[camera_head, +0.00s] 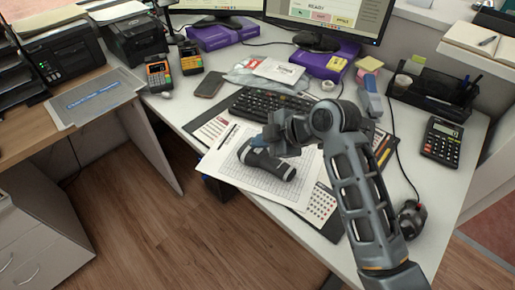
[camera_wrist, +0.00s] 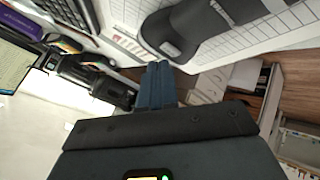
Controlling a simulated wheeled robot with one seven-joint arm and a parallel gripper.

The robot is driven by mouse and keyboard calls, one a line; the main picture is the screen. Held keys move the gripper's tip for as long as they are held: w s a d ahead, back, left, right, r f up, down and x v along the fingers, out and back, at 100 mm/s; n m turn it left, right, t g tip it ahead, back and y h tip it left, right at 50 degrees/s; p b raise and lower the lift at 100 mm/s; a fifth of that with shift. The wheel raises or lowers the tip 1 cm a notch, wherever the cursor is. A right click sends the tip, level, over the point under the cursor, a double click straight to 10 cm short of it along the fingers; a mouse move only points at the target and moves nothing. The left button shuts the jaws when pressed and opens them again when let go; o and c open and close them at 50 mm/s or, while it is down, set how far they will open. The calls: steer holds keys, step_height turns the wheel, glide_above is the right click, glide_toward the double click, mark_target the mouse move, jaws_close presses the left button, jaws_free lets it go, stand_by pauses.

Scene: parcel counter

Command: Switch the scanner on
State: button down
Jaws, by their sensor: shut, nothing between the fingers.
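The scanner (camera_head: 268,165), a dark grey and black handheld device, lies on white printed sheets on the desk. In the wrist view the scanner (camera_wrist: 195,25) shows at the top, partly cut off by the frame edge. The gripper hides part of the scanner in the head view; no switch can be made out.
A keyboard (camera_head: 268,105) lies behind the papers. A calculator (camera_head: 442,140), black organizer (camera_head: 433,90) and mouse (camera_head: 411,217) are on the right. A phone (camera_head: 209,84) and card terminals (camera_head: 158,75) are at the left. The desk's front edge is close to the papers.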

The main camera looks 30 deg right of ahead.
mark_target(261, 154)
steer(key=shift+f+b, duration=0.3)
steer(key=shift+f, duration=0.15)
stand_by(0.5)
steer(key=shift+r, duration=0.15)
steer(key=shift+r+p, duration=0.75)
steer(key=shift+p, duration=0.05)
step_height(261, 154, up, 6)
steer(key=p, duration=0.5)
